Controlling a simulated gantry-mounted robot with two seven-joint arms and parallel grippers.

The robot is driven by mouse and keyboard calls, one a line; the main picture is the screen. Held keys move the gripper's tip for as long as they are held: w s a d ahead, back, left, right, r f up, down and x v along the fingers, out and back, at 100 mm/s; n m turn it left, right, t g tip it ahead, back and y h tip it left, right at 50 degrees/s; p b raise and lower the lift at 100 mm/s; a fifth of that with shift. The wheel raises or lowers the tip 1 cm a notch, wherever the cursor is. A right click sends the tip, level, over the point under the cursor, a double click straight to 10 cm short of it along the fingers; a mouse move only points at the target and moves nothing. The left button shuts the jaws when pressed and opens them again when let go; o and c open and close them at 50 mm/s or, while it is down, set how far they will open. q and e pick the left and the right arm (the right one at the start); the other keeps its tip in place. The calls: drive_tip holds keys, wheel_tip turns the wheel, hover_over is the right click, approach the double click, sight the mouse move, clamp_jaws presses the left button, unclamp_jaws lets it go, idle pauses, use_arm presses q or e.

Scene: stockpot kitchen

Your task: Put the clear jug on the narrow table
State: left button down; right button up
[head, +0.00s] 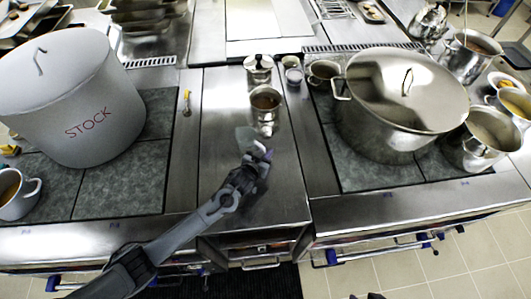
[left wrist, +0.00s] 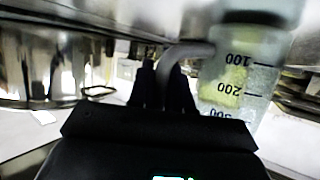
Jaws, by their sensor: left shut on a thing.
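The clear jug (head: 245,138) is see-through, with dark volume marks that show upside down in the left wrist view (left wrist: 240,75). My left gripper (head: 258,155) is shut on the jug's grey handle (left wrist: 183,56), with the fingers on both sides of it. The jug is over the narrow steel table (head: 222,165) between the two cooking tops. I cannot tell whether its base touches the steel. My right gripper is not in view.
A steel pot with brown contents (head: 265,104) stands just behind the jug, with a lidded steel pot (head: 258,68) farther back. A large STOCK pot (head: 75,105) is left, a big lidded pot (head: 400,110) right. The table's front part is clear beside my arm.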

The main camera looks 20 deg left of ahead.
use_arm(q)
drive_tip(key=shift+f, duration=0.2)
drive_tip(key=c, duration=1.1)
unclamp_jaws()
drive_tip(key=shift+o, duration=0.2)
drive_tip(key=shift+r, duration=0.15)
drive_tip(key=shift+s+r, duration=0.1)
drive_tip(key=shift+r, duration=0.05)
drive_tip(key=s+a+r+g, duration=0.1)
drive_tip(key=s+r+g, duration=0.1)
drive_tip(key=s, duration=1)
drive_tip(key=s+a+r+g+y+p, duration=0.1)
drive_tip(key=s+r+g, duration=0.2)
drive_tip(key=s, duration=1)
drive_tip(key=s+a+r+g, duration=0.2)
drive_tip(key=s+g, duration=0.2)
drive_tip(key=s, duration=0.8)
drive_tip(key=shift+s+r+m+g, duration=0.2)
drive_tip(key=shift+m+g, duration=0.1)
drive_tip(key=shift+g, duration=0.1)
